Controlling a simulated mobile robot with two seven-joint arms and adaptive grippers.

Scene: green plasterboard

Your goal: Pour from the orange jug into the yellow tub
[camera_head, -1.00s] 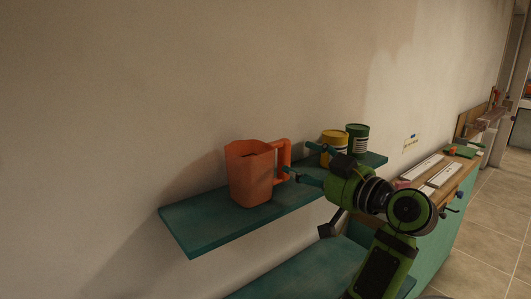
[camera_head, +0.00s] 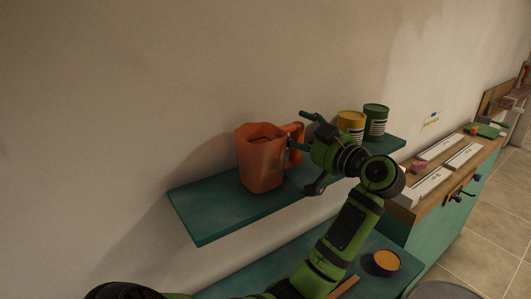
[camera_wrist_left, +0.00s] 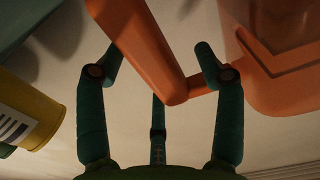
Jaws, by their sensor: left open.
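The orange jug (camera_head: 262,164) stands upright on the teal wall shelf, its handle toward the right. My left gripper (camera_head: 302,131) is open at the handle, one finger on either side of it. In the left wrist view the orange handle (camera_wrist_left: 160,60) lies between the spread fingers, and the gap shows no firm grip. A yellow tin (camera_head: 351,122) stands on the shelf behind my gripper, partly hidden by it. A low round tub (camera_head: 386,261) with a yellow-orange inside stands on the lower teal surface. I cannot tell which is the task's tub. My right gripper is not in view.
A green tin (camera_head: 375,122) stands beside the yellow tin. The shelf (camera_head: 205,217) is bare left of the jug. A wooden-topped workbench (camera_head: 421,205) with white pieces stands to the right. The wall is close behind the shelf.

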